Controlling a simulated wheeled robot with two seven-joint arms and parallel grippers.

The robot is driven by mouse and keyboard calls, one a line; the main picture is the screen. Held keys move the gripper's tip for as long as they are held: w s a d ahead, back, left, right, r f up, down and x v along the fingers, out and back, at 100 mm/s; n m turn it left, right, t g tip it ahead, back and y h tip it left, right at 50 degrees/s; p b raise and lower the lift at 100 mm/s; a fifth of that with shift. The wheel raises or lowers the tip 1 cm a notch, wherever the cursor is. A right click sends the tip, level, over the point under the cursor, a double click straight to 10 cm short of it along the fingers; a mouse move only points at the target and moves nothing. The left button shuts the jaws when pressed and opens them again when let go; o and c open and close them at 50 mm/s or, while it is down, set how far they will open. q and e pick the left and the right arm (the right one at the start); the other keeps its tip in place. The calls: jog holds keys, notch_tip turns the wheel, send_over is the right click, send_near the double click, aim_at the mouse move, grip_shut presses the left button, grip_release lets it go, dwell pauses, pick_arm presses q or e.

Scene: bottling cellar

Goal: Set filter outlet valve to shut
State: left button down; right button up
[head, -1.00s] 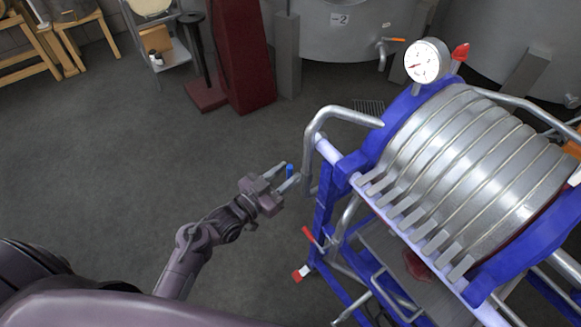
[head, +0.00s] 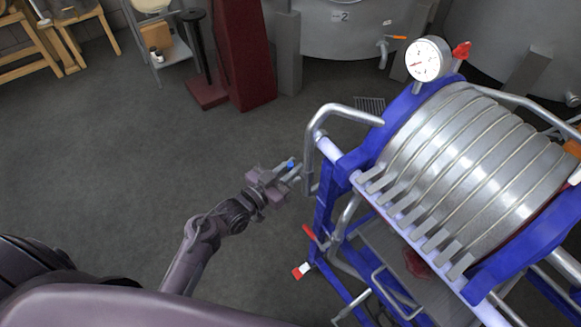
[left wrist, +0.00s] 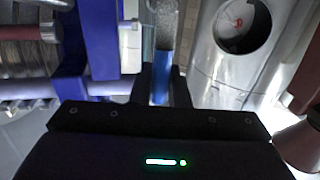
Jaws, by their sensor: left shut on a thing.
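My left gripper (head: 287,171) is shut on a small blue handle (head: 291,164) beside the lower end of a bent grey pipe (head: 340,109) on the left side of the plate filter (head: 465,150). In the left wrist view the blue handle (left wrist: 160,84) stands between the two dark fingers. The valve body behind the gripper is too small to make out, so I cannot tell its exact setting. My right gripper is not in view.
The filter's blue frame (head: 322,215) stands close to the right of my gripper. A lower red handle (head: 310,233) sticks out from it. A round gauge (head: 427,59) sits on top. Open floor (head: 120,160) lies to the left.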

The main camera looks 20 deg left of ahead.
pick_arm(q)
jog(key=shift+a, duration=0.1)
jog(key=shift+w+a+r+n+p, duration=0.15)
jog(key=shift+w+a+n+p, duration=0.15)
jog(key=shift+n+p, duration=0.55)
jog(key=w+a+f+n+g+p, duration=0.1)
jog(key=a+f+n, duration=0.1)
jog(key=n, duration=0.5)
jog(key=w+a+f+n+g+h+p, duration=0.1)
jog(key=w+a+f+n+g+p, duration=0.1)
jog(key=f+n, duration=0.3)
jog(key=shift+w+a+n+g+h, duration=0.3)
jog(key=shift+a+n, duration=0.05)
jog(key=shift+n, duration=0.7)
jog(key=shift+f, duration=0.15)
jog(key=c, duration=1.5)
grip_release()
jog(key=shift+o, duration=0.2)
